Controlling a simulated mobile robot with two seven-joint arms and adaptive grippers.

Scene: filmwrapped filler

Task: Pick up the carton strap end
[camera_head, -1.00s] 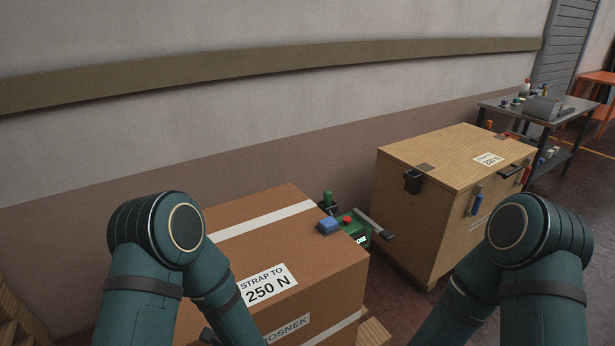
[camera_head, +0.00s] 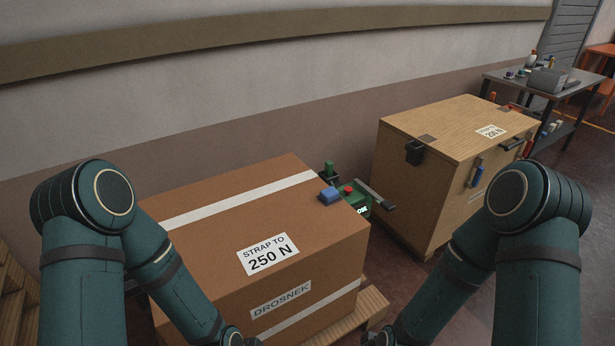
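The brown carton (camera_head: 225,242) stands on a wooden pallet (camera_head: 372,300), with a white label reading "STRAP TO 250 N" on its top. A white band (camera_head: 240,198) crosses the far part of its top, and another pale band (camera_head: 315,312) crosses its front face. I cannot make out a loose strap end. A green tool (camera_head: 352,198) with a blue block, red button and dark lever sits at the carton's far right corner. My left gripper (camera_head: 235,340) and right gripper (camera_head: 378,338) barely show at the bottom edge, in front of the carton; their fingers are out of frame.
A wooden crate (camera_head: 400,185) with latches and a similar label stands right of the carton, with a narrow floor gap between. A grey table (camera_head: 500,80) with small items stands behind it. A wall with a rail (camera_head: 250,52) runs along the back.

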